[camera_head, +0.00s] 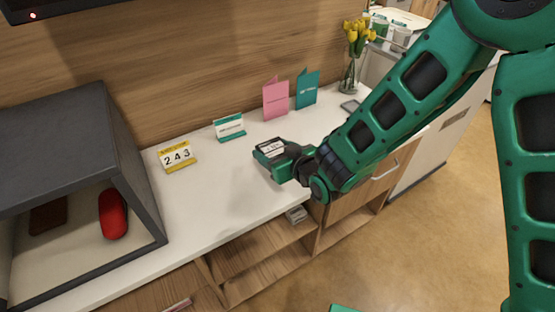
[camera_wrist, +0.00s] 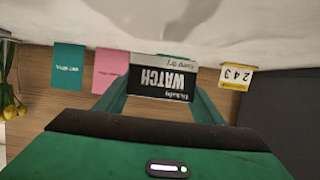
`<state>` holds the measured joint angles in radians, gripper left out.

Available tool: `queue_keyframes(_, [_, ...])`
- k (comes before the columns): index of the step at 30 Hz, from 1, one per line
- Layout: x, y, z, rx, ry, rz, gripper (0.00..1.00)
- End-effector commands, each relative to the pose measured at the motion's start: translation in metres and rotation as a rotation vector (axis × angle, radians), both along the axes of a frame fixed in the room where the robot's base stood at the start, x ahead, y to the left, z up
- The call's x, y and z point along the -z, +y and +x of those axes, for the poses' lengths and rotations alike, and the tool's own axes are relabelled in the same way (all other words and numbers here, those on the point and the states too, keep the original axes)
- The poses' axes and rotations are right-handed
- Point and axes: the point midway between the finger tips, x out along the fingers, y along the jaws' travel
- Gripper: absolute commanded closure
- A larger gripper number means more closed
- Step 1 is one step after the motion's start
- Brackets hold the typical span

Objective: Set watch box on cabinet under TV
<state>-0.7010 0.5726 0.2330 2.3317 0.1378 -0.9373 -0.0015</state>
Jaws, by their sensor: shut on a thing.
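The watch box (camera_head: 269,148), dark with a pale band, is in my gripper (camera_head: 281,162) in the head view. In the wrist view the watch box (camera_wrist: 163,78) shows its "WATCH" lettering upside down between the two green fingers (camera_wrist: 160,105). My gripper is shut on it. It is over the white top of the cabinet (camera_head: 228,195), near the front edge. I cannot tell whether the box touches the top. The black TV (camera_head: 52,7) shows only its lower edge at the top left of the head view.
A yellow-white "243" block (camera_head: 177,155), a white-green card (camera_head: 229,128), pink (camera_head: 276,99) and teal (camera_head: 307,89) cards and a tulip vase (camera_head: 348,75) stand along the back. A dark open-fronted box (camera_head: 75,140) holding a red item (camera_head: 113,213) is at left. The top's middle is clear.

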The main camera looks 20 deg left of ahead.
Motion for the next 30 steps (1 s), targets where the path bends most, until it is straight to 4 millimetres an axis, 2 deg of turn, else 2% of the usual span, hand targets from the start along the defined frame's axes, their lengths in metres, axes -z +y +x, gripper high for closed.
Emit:
queue_keyframes(3, [0.007,-0.008,0.010,0.001,0.000,0.001,0.62])
queue_keyframes(11, [0.018,-0.011,0.013,-0.002,0.000,0.001,0.62])
queue_keyframes(19, [0.049,-0.011,0.013,-0.002,0.001,0.001,0.62])
queue_keyframes(29, [0.051,-0.011,0.013,-0.001,-0.001,0.002,0.62])
queue_keyframes(30, [0.052,-0.011,0.013,-0.002,0.000,0.001,0.35])
